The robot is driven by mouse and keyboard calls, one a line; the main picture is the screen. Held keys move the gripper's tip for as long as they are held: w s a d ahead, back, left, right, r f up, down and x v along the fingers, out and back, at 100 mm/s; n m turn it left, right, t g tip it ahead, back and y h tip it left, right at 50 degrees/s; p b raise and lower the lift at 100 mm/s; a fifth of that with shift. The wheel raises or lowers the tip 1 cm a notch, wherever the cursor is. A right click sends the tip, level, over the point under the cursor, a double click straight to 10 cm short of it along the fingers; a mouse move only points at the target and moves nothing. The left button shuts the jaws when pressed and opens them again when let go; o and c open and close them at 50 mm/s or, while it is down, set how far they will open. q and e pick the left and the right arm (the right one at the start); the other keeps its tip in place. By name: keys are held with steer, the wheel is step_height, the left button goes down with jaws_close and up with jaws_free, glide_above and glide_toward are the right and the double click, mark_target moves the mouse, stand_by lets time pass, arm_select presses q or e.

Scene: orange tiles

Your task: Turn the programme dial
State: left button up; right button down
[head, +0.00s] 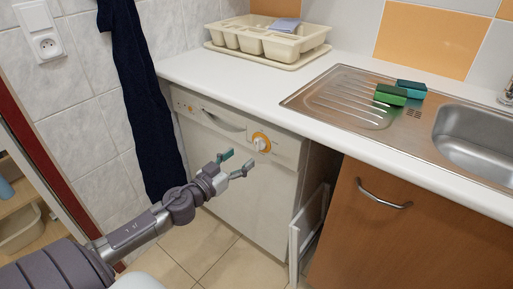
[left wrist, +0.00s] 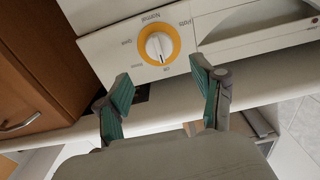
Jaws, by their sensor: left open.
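The programme dial (head: 261,142) is a white knob with an orange ring on the control panel of the white dishwasher (head: 240,186), under the worktop. It shows close up in the left wrist view (left wrist: 158,46), with small printed labels around it, one reading "Normal". The knob's raised grip runs roughly up and down in that view. My left gripper (head: 238,164) is open and empty, in front of the dishwasher, just below and left of the dial in the head view. Its teal-padded fingers (left wrist: 160,76) are apart and do not touch the dial. My right gripper is out of view.
The dishwasher handle (head: 223,119) is left of the dial. A dark cloth (head: 143,100) hangs at the left. An open narrow cupboard front (head: 305,222) stands right of the dishwasher. Sponges (head: 391,95), a sink (head: 475,135) and a dish rack (head: 267,38) are above.

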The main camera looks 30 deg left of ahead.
mark_target(256, 145)
arm_select(q)
steer(key=w, duration=0.6)
steer(key=shift+d, duration=0.2)
steer(key=shift+w, duration=0.75)
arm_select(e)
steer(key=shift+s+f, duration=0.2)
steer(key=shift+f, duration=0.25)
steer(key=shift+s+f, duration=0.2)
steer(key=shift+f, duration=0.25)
arm_select(q)
steer(key=shift+d, duration=0.1)
steer(key=c, duration=1.1)
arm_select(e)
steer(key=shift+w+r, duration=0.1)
